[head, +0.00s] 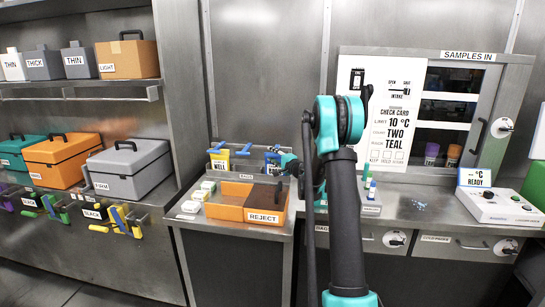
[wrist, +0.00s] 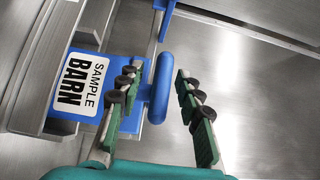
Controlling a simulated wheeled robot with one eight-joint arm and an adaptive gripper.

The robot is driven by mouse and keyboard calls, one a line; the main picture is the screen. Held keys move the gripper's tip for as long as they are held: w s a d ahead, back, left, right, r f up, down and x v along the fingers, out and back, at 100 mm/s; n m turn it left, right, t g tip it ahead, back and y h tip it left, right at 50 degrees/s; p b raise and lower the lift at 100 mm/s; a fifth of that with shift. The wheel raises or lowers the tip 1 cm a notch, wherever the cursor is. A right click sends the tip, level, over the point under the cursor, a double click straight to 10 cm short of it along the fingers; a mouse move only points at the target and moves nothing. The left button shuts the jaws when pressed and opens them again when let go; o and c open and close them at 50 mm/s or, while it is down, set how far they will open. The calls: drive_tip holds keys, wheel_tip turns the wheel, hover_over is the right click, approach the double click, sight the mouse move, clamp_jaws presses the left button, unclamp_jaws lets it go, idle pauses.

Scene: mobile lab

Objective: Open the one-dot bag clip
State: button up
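A blue bag labelled SAMPLE BARN (wrist: 85,82) hangs in the wrist view, with a blue clip (wrist: 160,88) at its right side that ends in a rounded bar. My gripper (wrist: 158,72) is open, with one finger on each side of that bar. The right finger is apart from the bar; the left finger is close to it, and I cannot tell if they touch. In the head view the blue bag (head: 271,160) is partly hidden behind my gripper (head: 291,164). A yellow bag marked WELL (head: 219,161) hangs to its left with a blue clip (head: 217,146). No dots are readable on either clip.
A white check card (head: 392,130) is on the wall panel at right. A console (head: 500,208) stands further right.

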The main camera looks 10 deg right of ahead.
drive_tip(key=shift+c, duration=0.4)
clamp_jaws()
drive_tip(key=shift+r, duration=0.15)
